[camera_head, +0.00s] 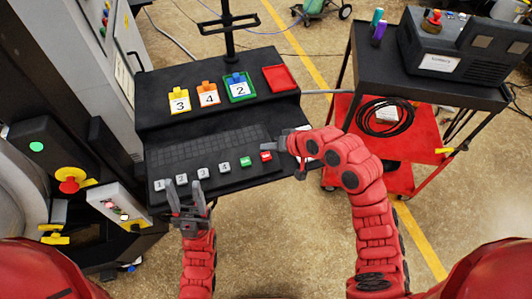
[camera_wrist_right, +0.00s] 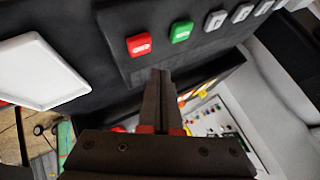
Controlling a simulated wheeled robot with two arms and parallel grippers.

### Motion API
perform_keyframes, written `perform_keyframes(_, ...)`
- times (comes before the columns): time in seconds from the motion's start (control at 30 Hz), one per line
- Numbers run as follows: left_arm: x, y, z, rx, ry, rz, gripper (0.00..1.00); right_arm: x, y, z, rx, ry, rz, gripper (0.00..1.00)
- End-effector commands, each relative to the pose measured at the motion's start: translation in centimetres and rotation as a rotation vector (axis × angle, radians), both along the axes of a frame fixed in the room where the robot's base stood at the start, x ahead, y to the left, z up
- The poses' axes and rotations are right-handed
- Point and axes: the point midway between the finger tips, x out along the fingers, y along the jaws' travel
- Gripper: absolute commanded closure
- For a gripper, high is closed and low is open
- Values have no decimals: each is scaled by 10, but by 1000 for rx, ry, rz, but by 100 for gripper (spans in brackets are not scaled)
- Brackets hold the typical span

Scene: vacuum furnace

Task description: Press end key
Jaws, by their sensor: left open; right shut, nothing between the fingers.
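A red key (camera_head: 266,156) sits at the right end of a row of keys on the black keyboard panel (camera_head: 205,153). It also shows in the right wrist view (camera_wrist_right: 139,44), and its label is too small to read. A green key (camera_head: 245,161) is beside it, also in the wrist view (camera_wrist_right: 181,32). Several grey numbered keys continue the row to the left. My right gripper (camera_head: 281,145) is shut and empty close to the red key; its fingertips (camera_wrist_right: 160,74) appear apart from the key. My left gripper (camera_head: 187,188) is open and empty at the panel's front left.
Yellow, orange and green holders with number cards and an empty red tray (camera_head: 280,78) stand on the upper shelf. A monitor post (camera_head: 228,35) rises behind. A black and red cart (camera_head: 375,70) stands right. A control box with a yellow-red knob (camera_head: 69,181) is at left.

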Motion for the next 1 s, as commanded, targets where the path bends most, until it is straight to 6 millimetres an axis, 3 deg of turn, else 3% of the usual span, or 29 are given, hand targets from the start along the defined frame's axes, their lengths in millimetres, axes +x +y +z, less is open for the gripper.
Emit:
perform_keyframes(0.03, 0, 0, 8, 0, 0, 0, 50, 0, 0, 10, 0, -1, -1, 100)
perform_keyframes(0.3, 0, 0, 20, 0, 0, 0, 50, 0, 0, 31, -1, 1, 0, 100)
perform_keyframes(1.0, 0, 0, 19, 0, 0, 0, 50, 0, 0, 29, -1, 2, 1, 100)
